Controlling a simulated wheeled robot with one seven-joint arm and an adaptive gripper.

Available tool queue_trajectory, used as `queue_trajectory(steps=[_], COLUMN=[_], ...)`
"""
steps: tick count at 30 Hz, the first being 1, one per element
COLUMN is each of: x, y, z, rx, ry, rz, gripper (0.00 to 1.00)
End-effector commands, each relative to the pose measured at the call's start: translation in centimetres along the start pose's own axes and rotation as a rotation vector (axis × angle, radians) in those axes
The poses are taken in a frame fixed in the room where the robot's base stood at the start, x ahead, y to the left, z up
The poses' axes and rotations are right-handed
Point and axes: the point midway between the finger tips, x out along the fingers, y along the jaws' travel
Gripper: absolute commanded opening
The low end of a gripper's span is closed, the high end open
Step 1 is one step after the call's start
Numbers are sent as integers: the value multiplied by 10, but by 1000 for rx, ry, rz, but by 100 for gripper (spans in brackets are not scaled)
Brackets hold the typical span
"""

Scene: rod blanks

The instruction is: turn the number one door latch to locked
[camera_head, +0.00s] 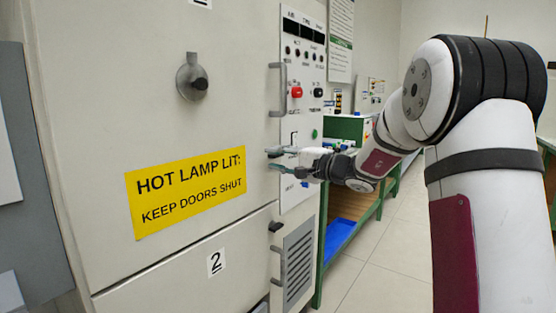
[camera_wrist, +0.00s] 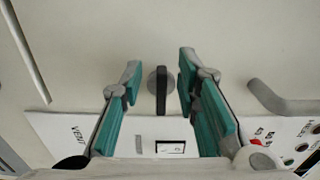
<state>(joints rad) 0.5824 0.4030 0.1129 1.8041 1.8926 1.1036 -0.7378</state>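The latch of the number one door is a black bar knob (camera_wrist: 161,90) on a round grey base, seen in the wrist view. Its bar stands upright in that picture. My gripper (camera_wrist: 160,70) is open, one teal finger on each side of the knob, with gaps showing on both sides. In the head view my gripper (camera_head: 273,160) is at the right edge of the upper door (camera_head: 110,100), below its handle, and the latch is hidden behind the fingers. Lock markings are not readable.
The upper door's bar handle (camera_head: 281,90) stands out above my gripper and at right in the wrist view (camera_wrist: 285,105). A lower dark latch (camera_head: 275,227) and handle (camera_head: 279,264) belong to door 2. A round fitting (camera_head: 192,77) protrudes from the upper door.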

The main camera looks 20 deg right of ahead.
Motion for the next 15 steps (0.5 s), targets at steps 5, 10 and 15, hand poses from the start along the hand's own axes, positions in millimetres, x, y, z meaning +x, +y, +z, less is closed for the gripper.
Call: queue_trajectory(steps=[5,10,15], x=[-2,-21,-56], y=[-1,-1,-1], z=[0,-2,-1], rx=[-1,-1,-1], ry=[1,4,5], rz=[-1,0,0], gripper=[29,29,29])
